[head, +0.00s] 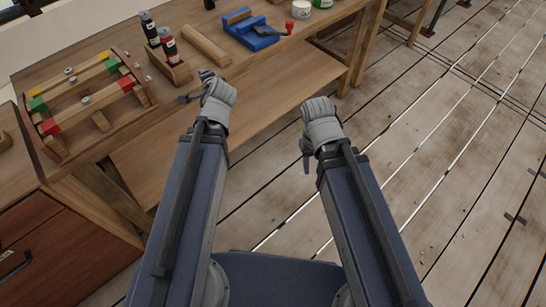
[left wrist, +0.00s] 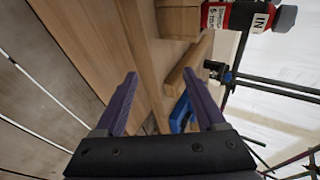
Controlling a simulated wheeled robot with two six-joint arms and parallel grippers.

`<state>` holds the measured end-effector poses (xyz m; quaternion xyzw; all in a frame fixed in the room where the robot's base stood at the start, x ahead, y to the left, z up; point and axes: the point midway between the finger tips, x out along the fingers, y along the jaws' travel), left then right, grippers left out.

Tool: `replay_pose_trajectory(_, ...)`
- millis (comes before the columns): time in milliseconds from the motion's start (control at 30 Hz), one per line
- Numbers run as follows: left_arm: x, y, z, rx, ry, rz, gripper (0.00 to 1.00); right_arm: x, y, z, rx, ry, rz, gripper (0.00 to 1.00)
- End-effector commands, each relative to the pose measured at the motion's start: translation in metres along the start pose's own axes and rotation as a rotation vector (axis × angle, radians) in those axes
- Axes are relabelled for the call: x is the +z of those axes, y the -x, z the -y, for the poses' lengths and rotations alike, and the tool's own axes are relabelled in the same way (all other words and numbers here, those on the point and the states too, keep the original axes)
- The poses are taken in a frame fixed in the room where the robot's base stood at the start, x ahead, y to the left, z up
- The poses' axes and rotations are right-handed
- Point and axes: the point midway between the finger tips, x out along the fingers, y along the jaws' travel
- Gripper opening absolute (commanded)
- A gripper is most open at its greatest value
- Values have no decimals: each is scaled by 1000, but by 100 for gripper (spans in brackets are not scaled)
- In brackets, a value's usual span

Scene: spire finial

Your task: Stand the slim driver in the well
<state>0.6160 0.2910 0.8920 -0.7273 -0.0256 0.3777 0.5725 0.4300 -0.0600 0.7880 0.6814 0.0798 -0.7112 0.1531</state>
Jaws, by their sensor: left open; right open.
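I cannot make out a slim driver or a well for certain in either view. My left gripper (head: 193,86) is over the front edge of the wooden workbench (head: 240,85) in the head view. In the left wrist view its two purple fingers (left wrist: 164,85) are spread wide with nothing between them. My right gripper (head: 305,152) is off the bench, above the plank floor to its right. One of its fingers shows pointing down, it is open, and I see nothing held in it.
Two labelled bottles (head: 169,46) stand at a wooden block (head: 174,70); one bottle shows in the left wrist view (left wrist: 246,16). A wooden bar (head: 206,46), blue vise-like tool (head: 262,42), red knob (head: 289,26) and white tin (head: 300,9) lie behind. A wooden rack (head: 100,122) stands left.

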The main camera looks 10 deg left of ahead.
Motion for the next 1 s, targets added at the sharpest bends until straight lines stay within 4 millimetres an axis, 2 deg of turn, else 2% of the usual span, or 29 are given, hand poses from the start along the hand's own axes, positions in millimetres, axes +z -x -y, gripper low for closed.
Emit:
replay_pose_trajectory(33,-19,14,-36,124,106,14,72,0,0,0,0,0,0,50)
replay_pose_trajectory(100,-38,37,-85,299,243,63,72,0,0,0,0,0,0,50)
replay_pose_trajectory(167,-51,62,-124,440,331,120,72,0,0,0,0,0,0,50)
replay_pose_trajectory(200,-58,80,-148,525,376,161,72,0,0,0,0,0,0,50)
replay_pose_trajectory(300,-70,124,-194,699,445,269,72,0,0,0,0,0,0,50)
replay_pose_trajectory(400,-74,158,-222,812,473,359,72,0,0,0,0,0,0,50)
replay_pose_trajectory(500,-75,179,-236,872,482,417,72,0,0,0,0,0,0,50)
replay_pose_trajectory(600,-75,187,-242,896,485,442,72,0,0,0,0,0,0,50)
replay_pose_trajectory(867,-74,187,-241,897,486,445,72,0,0,0,0,0,0,50)
replay_pose_trajectory(1000,-75,192,-233,896,486,444,72,1,10,-1,0,0,0,50)
